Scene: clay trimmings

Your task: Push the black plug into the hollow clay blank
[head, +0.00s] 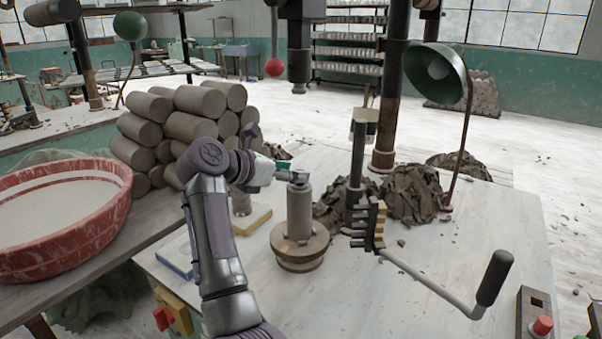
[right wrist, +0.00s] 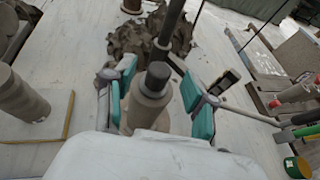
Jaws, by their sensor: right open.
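The hollow clay blank (head: 300,214) stands upright on a round wooden block (head: 300,255) on the pale worktable. The dark plug (right wrist: 157,77) stands upright at the top of the blank (right wrist: 146,107) in the right wrist view; part of it shows above the clay, and how deep it sits I cannot tell. It also shows small in the head view (head: 299,178). My right gripper (head: 290,176) is at the height of the blank's top. In the right wrist view its teal fingers (right wrist: 158,90) are apart, one on each side of the plug and blank. My left gripper is not in view.
Behind the blank stands a dark post with a long lever (head: 430,283). Clay trimmings (head: 412,193) lie behind it. Another clay piece stands on a yellow-edged board (head: 256,219) to the left. A stack of clay cylinders (head: 190,125) and a red basin (head: 75,245) are further left.

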